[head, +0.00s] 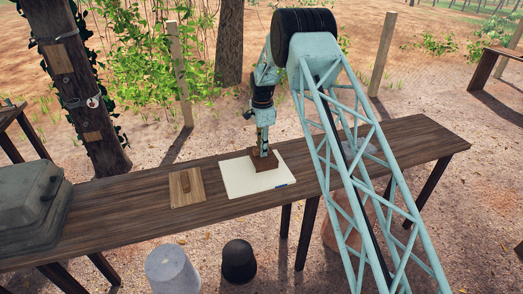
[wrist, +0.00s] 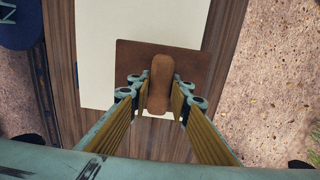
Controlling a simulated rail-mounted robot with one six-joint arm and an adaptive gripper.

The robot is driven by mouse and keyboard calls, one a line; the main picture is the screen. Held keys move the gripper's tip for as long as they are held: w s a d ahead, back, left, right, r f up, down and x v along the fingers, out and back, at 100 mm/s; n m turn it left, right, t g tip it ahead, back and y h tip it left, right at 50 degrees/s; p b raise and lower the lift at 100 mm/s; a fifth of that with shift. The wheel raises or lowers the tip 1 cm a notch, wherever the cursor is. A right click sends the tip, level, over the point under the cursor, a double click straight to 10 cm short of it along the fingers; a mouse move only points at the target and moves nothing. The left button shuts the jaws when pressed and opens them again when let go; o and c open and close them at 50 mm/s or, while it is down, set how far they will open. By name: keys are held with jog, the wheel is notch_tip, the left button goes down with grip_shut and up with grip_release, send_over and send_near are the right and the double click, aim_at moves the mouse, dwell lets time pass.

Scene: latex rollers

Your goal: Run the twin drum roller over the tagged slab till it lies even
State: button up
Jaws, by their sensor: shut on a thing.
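The white slab (head: 240,180) lies flat on the wooden table, with a small blue tag (head: 281,186) at its front right edge. My gripper (head: 263,150) is shut on the handle of a brown tool (head: 264,163) over the slab's back part. In the wrist view my gripper (wrist: 160,98) holds the rounded handle (wrist: 161,72) between its two fingers. A flat brown plate (wrist: 130,56) shows under the handle, above the pale slab (wrist: 110,30). Any drums are hidden beneath the plate. I cannot tell whether it touches the slab.
A lighter wooden board (head: 178,196) with a brown handle lies left of the slab. A grey covered box (head: 30,205) stands at the table's left end. A pale bucket (head: 172,268) and a dark one (head: 238,262) stand on the ground in front. Bare table (head: 225,205) lies between.

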aim_at(270, 146)
jog(key=shift+w+d+f, duration=0.1)
jog(key=shift+w+d, duration=0.1)
jog(key=shift+d, duration=0.7)
jog(key=shift+w+d, duration=0.2)
jog(key=shift+d, duration=0.7)
jog(key=shift+d, duration=0.1)
jog(key=shift+w+d, duration=0.25)
jog(key=shift+d, duration=0.85)
jog(key=shift+a, duration=0.1)
jog(key=shift+s+a+b, duration=0.15)
jog(key=shift+s+a, duration=0.1)
jog(key=shift+a, duration=0.7)
jog(key=shift+s+a+b, duration=0.15)
jog(key=shift+s+a, duration=0.05)
jog(key=shift+a, duration=0.7)
jog(key=shift+a, duration=0.15)
jog(key=shift+s+a, duration=0.25)
jog(key=shift+a, duration=0.7)
jog(key=shift+s+a, duration=0.2)
jog(key=shift+a, duration=0.7)
jog(key=shift+a, duration=0.1)
